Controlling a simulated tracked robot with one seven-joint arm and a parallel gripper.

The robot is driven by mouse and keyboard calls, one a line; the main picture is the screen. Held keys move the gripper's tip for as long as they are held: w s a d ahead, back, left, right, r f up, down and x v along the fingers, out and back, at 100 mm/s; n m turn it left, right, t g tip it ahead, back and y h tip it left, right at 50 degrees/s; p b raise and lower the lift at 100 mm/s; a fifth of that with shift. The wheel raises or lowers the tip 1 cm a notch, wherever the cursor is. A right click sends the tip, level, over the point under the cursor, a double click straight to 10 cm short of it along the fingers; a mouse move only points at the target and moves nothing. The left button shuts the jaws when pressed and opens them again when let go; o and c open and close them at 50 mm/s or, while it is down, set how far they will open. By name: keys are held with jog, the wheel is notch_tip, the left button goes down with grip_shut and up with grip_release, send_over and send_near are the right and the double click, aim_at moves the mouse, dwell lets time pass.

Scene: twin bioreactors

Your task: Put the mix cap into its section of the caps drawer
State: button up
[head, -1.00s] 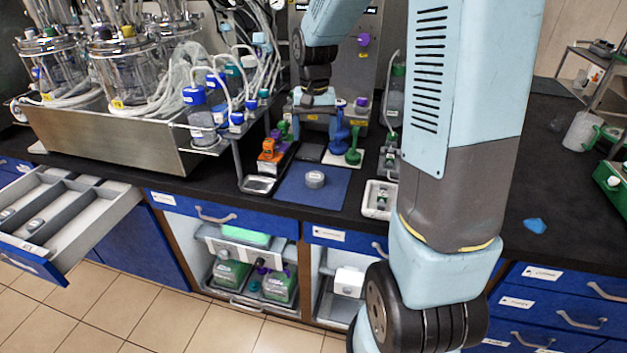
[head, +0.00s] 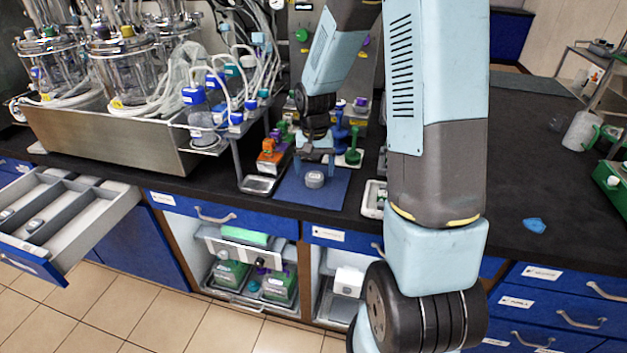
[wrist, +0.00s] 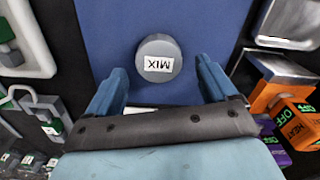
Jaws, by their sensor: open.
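The mix cap (head: 315,179) is a short grey cylinder lying on a blue mat (head: 335,196) on the black bench. In the wrist view the mix cap (wrist: 159,58) shows a white label reading MIX. My gripper (head: 314,160) is just above and behind the cap. In the wrist view my gripper (wrist: 156,75) has its two blue fingers spread wide, with nothing between them, and the cap shows just past the fingertips. The caps drawer (head: 75,222) is pulled open at the left. It has long compartments with grey dividers, and small grey caps lie in some.
An orange device (head: 268,160) and a metal tray (head: 258,184) stand left of the mat. Blue and green stoppered pieces (head: 353,155) stand behind it. A white tray (head: 374,198) lies right.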

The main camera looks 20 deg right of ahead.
jog(key=shift+f, duration=0.8)
jog(key=c, duration=1.2)
jog(key=shift+r, duration=0.15)
